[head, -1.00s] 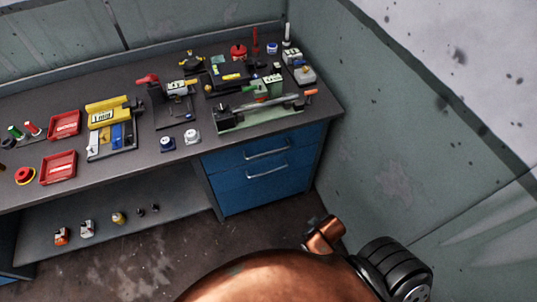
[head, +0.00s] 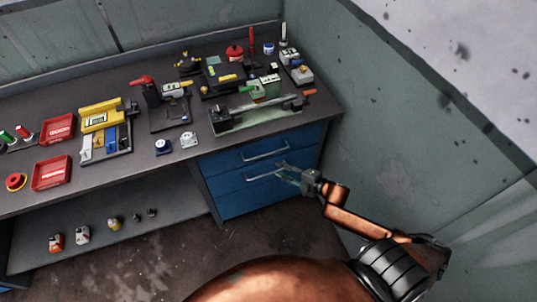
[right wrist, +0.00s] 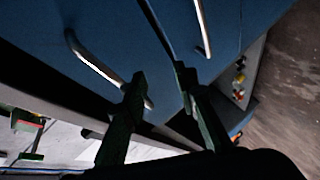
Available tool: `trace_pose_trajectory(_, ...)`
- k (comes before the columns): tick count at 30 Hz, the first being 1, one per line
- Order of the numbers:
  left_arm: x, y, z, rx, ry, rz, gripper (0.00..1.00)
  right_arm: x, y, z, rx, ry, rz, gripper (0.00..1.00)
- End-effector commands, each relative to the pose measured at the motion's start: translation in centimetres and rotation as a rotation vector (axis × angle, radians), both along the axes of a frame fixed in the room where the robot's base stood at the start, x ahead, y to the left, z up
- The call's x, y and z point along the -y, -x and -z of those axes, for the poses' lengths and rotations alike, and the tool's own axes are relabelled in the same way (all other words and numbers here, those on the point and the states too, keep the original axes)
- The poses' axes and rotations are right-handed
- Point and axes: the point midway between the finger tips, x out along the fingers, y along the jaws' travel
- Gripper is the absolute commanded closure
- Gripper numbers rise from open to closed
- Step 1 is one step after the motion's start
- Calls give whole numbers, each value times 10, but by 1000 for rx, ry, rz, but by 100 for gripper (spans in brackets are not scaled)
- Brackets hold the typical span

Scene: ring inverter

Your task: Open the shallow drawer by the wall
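The blue cabinet under the worktop's right end, by the wall, has two drawers, both closed. The upper, shallower drawer (head: 230,158) has a silver bar handle (head: 264,151); the lower drawer (head: 240,200) has another (head: 262,175). My right gripper (head: 287,173) is open and empty in front of the drawers, near the lower handle in the head view. In the right wrist view its fingers (right wrist: 160,72) are apart; the upper handle (right wrist: 92,62) runs behind the left finger, and the lower handle (right wrist: 202,28) lies to the right. My left gripper is not in view.
The worktop (head: 190,165) above carries red trays (head: 51,172), a yellow device (head: 100,115) and several tools. The grey wall (head: 390,150) stands close on the right. A low shelf (head: 180,215) with small items is left of the cabinet. The floor in front is clear.

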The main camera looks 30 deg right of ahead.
Motion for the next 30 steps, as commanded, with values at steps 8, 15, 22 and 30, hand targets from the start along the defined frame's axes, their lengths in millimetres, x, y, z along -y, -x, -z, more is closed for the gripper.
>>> trace_pose_trajectory(8, 0, 0, 0, 0, 0, 0, 60, 23, -14, -45, 230, 146, -248, 73)
trace_pose_trajectory(15, 0, 1, 3, -1, 0, 0, 60, 17, -26, -51, 268, 160, -283, 73)
trace_pose_trajectory(22, 0, 3, 9, -6, 0, 0, 60, -2, -57, -45, 266, 159, -282, 73)
trace_pose_trajectory(30, 0, 5, 12, -9, 0, 0, 60, -15, -78, -42, 264, 158, -280, 73)
